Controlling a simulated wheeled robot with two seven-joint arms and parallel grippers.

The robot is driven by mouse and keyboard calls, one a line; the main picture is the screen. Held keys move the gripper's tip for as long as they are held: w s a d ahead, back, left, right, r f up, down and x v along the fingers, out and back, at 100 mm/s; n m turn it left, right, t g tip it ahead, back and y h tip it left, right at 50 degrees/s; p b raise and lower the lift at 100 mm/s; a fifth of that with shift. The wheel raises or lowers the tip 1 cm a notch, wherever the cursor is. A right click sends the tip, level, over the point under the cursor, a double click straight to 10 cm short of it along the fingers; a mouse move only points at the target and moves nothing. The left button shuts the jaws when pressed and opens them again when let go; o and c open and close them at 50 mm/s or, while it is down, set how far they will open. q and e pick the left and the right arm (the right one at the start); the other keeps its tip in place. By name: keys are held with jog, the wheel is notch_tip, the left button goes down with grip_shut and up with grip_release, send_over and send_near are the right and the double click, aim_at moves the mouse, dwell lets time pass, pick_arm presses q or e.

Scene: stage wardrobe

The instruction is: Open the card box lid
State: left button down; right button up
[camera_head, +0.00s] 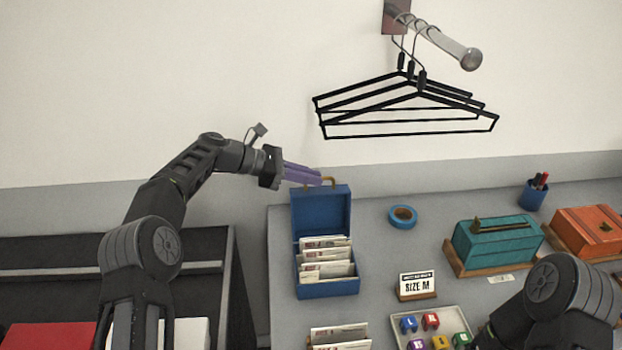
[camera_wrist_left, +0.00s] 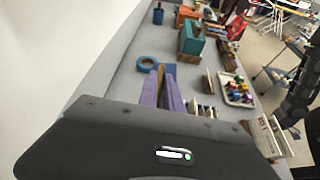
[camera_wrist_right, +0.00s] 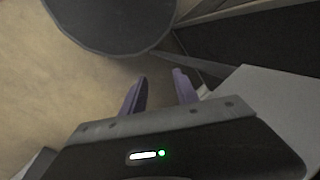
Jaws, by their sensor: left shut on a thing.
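The blue card box (camera_head: 328,290) stands on the grey table with several white cards (camera_head: 326,262) in it. Its blue lid (camera_head: 321,212) stands up at the back of the box, so the box is open. A brass handle (camera_head: 331,181) is at the lid's top edge. My left gripper (camera_head: 318,179) has its purple fingers shut on the handle, above the lid. The handle also shows between the fingers in the left wrist view (camera_wrist_left: 160,73). My right gripper (camera_wrist_right: 158,78) is open and empty in the right wrist view, over the floor.
Blue tape (camera_head: 402,217) lies right of the lid. A SIZE M sign (camera_head: 417,285) and a tray (camera_head: 462,318) of coloured cubes are right of the box. A teal box (camera_head: 492,243) and an orange box (camera_head: 590,230) stand farther right. Black hangers (camera_head: 410,105) hang above.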

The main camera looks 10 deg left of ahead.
pick_arm(q)
jog(key=shift+w+a+f+n+g, duration=0.15)
jog(key=shift+w+f+n+g, duration=0.15)
jog(key=shift+w, duration=0.3)
jog(key=c, duration=1.5)
grip_release()
jog(key=shift+s+r, duration=0.15)
